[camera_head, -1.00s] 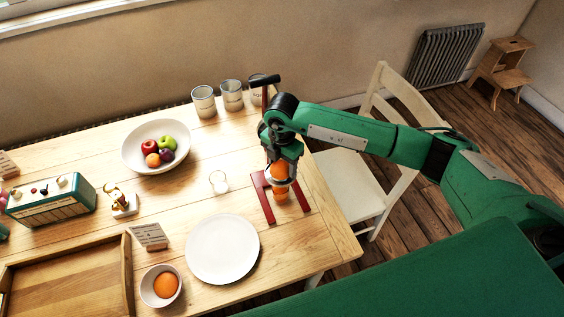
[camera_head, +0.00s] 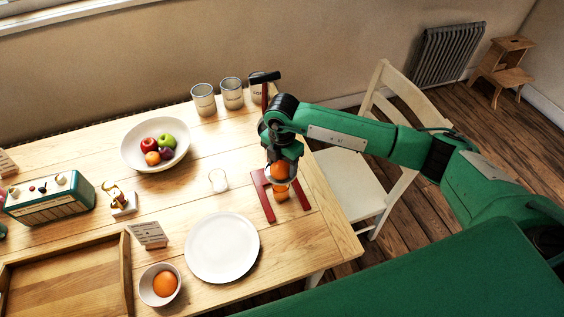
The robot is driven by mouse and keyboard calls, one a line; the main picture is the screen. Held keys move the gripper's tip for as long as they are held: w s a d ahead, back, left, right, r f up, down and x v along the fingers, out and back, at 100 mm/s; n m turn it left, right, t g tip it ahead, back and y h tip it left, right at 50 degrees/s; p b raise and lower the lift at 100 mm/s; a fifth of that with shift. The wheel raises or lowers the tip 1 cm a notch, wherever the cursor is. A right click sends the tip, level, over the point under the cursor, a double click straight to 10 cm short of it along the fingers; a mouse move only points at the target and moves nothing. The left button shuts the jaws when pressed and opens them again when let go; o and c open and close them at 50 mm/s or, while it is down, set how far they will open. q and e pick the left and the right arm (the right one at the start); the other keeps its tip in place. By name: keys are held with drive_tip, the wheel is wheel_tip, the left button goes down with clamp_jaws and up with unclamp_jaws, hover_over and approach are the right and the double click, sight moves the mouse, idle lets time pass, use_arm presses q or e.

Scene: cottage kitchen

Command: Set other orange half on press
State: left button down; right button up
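The press is a red stand with a red base (camera_head: 265,200) on the right part of the table. Its upright post has a dark handle (camera_head: 264,78) on top. My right gripper (camera_head: 281,160) points down over the press. An orange half (camera_head: 280,171) is between its fingers, at the press's cup; I cannot tell whether it touches the cup. An orange-coloured glass (camera_head: 281,193) stands below. Another orange piece (camera_head: 165,284) lies in a small white bowl (camera_head: 146,291) at the front. My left gripper is not in view.
A white plate (camera_head: 222,248) lies left of the press, with a small clear glass (camera_head: 219,181) behind it. A fruit bowl (camera_head: 131,156), several tins (camera_head: 204,100), a green radio (camera_head: 50,200) and a wooden tray (camera_head: 70,276) also stand on the table. A white chair (camera_head: 349,181) is beside it.

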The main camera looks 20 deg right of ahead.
sight(282, 164)
drive_tip(key=shift+r, duration=0.1)
drive_tip(key=shift+w+r+p, duration=0.1)
drive_tip(key=shift+r+p, duration=0.35)
drive_tip(key=shift+r, duration=0.15)
wheel_tip(282, 164, up, 2)
drive_tip(key=shift+r+p, duration=0.1)
drive_tip(key=shift+p, duration=0.5)
wheel_tip(282, 164, up, 8)
drive_tip(key=p, duration=0.4)
drive_tip(key=shift+f, duration=0.25)
drive_tip(key=shift+s+f, duration=0.1)
drive_tip(key=shift+s, duration=0.1)
